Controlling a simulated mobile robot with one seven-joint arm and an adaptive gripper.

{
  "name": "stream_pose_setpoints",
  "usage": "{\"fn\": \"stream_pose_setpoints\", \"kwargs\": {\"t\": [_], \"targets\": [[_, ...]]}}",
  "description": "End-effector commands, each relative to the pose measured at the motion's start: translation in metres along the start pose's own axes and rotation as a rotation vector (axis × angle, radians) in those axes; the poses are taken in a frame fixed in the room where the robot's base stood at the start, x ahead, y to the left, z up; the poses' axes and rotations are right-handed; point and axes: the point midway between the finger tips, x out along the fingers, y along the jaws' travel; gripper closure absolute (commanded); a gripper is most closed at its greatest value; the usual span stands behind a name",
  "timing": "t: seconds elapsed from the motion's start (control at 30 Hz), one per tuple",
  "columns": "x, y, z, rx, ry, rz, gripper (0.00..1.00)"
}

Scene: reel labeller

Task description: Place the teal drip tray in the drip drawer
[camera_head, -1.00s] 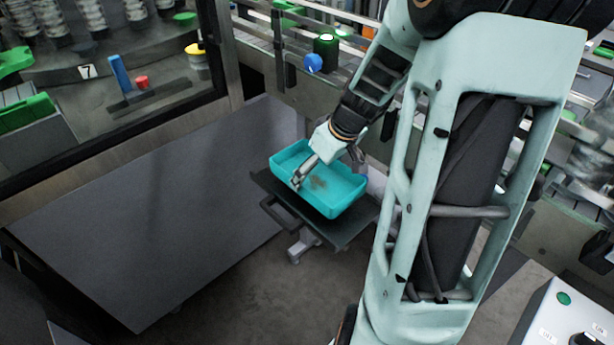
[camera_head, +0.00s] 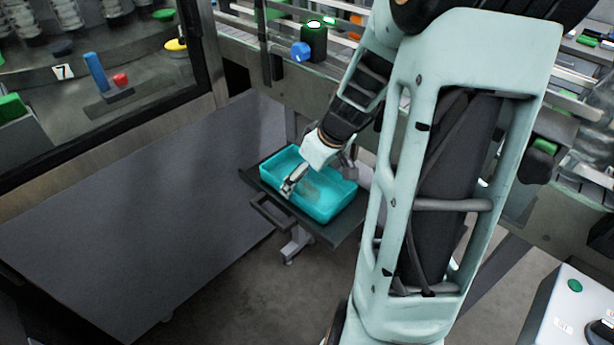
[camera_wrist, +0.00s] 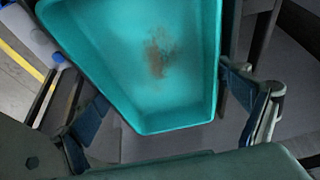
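The teal drip tray (camera_head: 322,213) is an open, shallow box with a brownish stain on its floor. In the head view it sits level on or just above the dark pulled-out drip drawer (camera_head: 340,232); I cannot tell if it touches. My gripper (camera_head: 318,176) spans the tray from above. In the wrist view the tray (camera_wrist: 175,110) lies between my two fingers (camera_wrist: 162,105), with the fingertips at its opposite outer walls. My gripper and wrist hide part of the tray and the drawer's back.
A large grey panel (camera_head: 140,210) lies left of the drawer. A machine frame with a blue knob (camera_head: 301,51) stands behind it. A control box with a green button (camera_head: 575,286) is at the lower right. Open floor shows in front of the drawer.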

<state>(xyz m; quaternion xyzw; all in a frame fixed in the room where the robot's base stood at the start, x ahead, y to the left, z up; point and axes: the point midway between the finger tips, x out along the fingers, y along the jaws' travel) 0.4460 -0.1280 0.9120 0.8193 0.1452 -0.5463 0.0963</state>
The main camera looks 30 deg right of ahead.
Motion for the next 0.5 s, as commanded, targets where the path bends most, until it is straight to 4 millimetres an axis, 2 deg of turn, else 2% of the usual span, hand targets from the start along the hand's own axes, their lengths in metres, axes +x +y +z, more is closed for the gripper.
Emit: {"fn": "stream_pose_setpoints", "kwargs": {"t": [0.33, 0.5], "targets": [[-0.001, 0.000, 0.000, 0.000, 0.000, 0.000, 0.00], [-0.010, 0.001, -0.002, 0.000, 0.001, 0.003, 0.00]]}}
